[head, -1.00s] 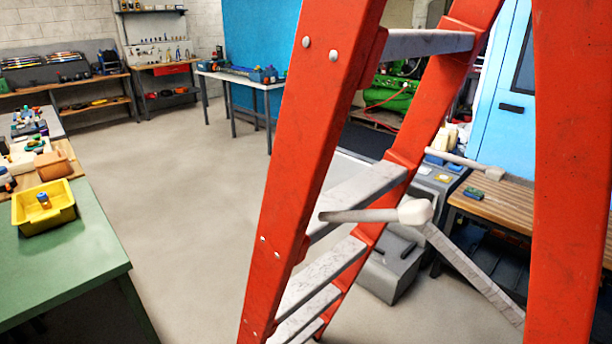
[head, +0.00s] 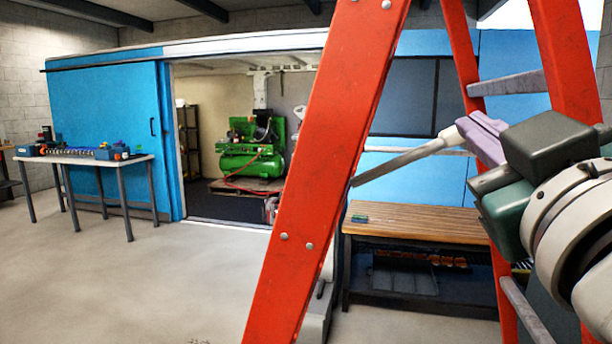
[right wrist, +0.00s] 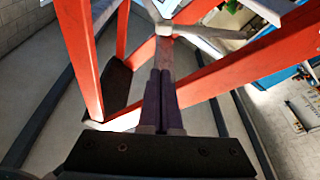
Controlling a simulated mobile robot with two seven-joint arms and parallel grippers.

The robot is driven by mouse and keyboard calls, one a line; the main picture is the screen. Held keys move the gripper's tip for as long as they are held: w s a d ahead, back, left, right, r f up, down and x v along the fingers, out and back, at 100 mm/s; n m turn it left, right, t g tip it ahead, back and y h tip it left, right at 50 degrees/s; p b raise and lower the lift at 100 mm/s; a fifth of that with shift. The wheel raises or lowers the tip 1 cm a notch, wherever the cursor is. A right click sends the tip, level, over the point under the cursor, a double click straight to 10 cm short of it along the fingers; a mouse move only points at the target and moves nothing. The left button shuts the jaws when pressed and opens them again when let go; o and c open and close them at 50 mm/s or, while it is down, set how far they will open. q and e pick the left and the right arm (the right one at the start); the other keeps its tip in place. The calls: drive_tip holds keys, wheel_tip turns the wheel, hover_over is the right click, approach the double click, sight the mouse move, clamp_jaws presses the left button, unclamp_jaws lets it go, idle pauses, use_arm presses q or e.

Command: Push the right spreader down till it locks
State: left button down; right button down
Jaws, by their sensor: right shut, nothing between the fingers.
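The right spreader (head: 400,162) is a thin grey bar rising from the red ladder's front rail (head: 325,150) to a pale middle joint (head: 450,138). It is bent upward at that joint. My right gripper (head: 474,133), with purple fingers, is shut and empty at the joint in the head view. It hides the spreader's other half there. In the right wrist view, the fingertips (right wrist: 161,72) point toward the pale joint (right wrist: 163,28), with grey bars spreading from it. I cannot tell whether they touch. My left gripper is not in view.
The ladder's red rear rails (head: 565,60) stand close to my right arm. A wooden bench (head: 420,222) is behind the ladder. A table with tools (head: 85,158) stands left, before a blue wall. The floor (head: 190,270) on the left is clear.

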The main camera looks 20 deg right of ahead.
sight(454, 129)
drive_tip(key=a+r+p+x, duration=0.1)
drive_tip(key=r+p+x, duration=0.1)
drive_tip(key=p+x, duration=0.6)
drive_tip(key=shift+t, duration=0.3)
drive_tip(key=shift+w+d+f+b, duration=0.15)
drive_tip(key=shift+d+f+b, duration=0.5)
drive_tip(key=shift+f+b, duration=0.3)
drive_tip(key=shift+w+d+f+b, duration=0.2)
drive_tip(key=shift+d+f+b, duration=0.45)
drive_tip(key=shift+f+b, duration=0.3)
drive_tip(key=shift+f, duration=0.1)
drive_tip(key=shift+f+b, duration=0.2)
drive_tip(key=shift+b, duration=0.1)
wheel_tip(454, 129, down, 7)
drive_tip(key=s+d+m+g+h+b, duration=0.1)
drive_tip(key=m+b, duration=0.7)
drive_tip(key=b, duration=0.8)
drive_tip(key=shift+s+d+r+h, duration=0.2)
drive_tip(key=shift+d+h, duration=0.45)
drive_tip(key=shift+h, duration=0.55)
